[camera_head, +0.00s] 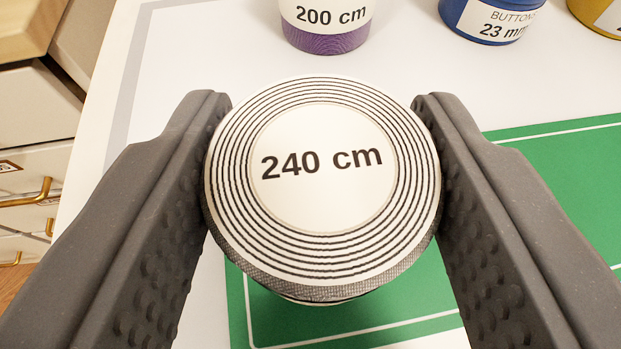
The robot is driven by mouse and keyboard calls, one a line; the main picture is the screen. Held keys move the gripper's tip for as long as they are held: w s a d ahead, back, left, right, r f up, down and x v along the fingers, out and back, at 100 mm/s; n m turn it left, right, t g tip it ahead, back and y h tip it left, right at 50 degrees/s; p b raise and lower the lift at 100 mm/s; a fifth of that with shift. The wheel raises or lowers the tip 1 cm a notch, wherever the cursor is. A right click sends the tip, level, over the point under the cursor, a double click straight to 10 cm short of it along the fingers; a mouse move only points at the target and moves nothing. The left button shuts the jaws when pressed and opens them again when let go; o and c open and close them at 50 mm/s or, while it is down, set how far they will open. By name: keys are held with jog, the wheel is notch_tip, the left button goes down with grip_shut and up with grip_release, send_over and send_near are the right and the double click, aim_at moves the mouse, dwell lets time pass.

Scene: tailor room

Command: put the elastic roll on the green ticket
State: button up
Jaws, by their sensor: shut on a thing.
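The elastic roll (322,215) is a round roll with black and white rings on top and a white label reading "240 cm". My gripper (322,170) is shut on it, with one dark grey finger on each side. The green ticket (560,165) is a flat green sheet with a white line near its edge. It lies on the white table below and to the right, partly hidden by the roll and my right finger. The roll appears over the ticket's left part. I cannot tell whether its underside touches the ticket.
A purple-based container marked "200 cm" (326,40) stands behind the roll. A blue button tin marked "23 mm" (470,18) and a yellow container (592,12) are at the top right. The white table (185,45) ends at the left, beside drawers (38,165).

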jog(key=shift+f, duration=0.15)
jog(key=o, duration=1)
jog(key=shift+s+r, duration=0.3)
jog(key=shift+s, duration=0.15)
jog(key=p+v, duration=0.1)
jog(key=v, duration=1)
jog(key=shift+p, duration=0.4)
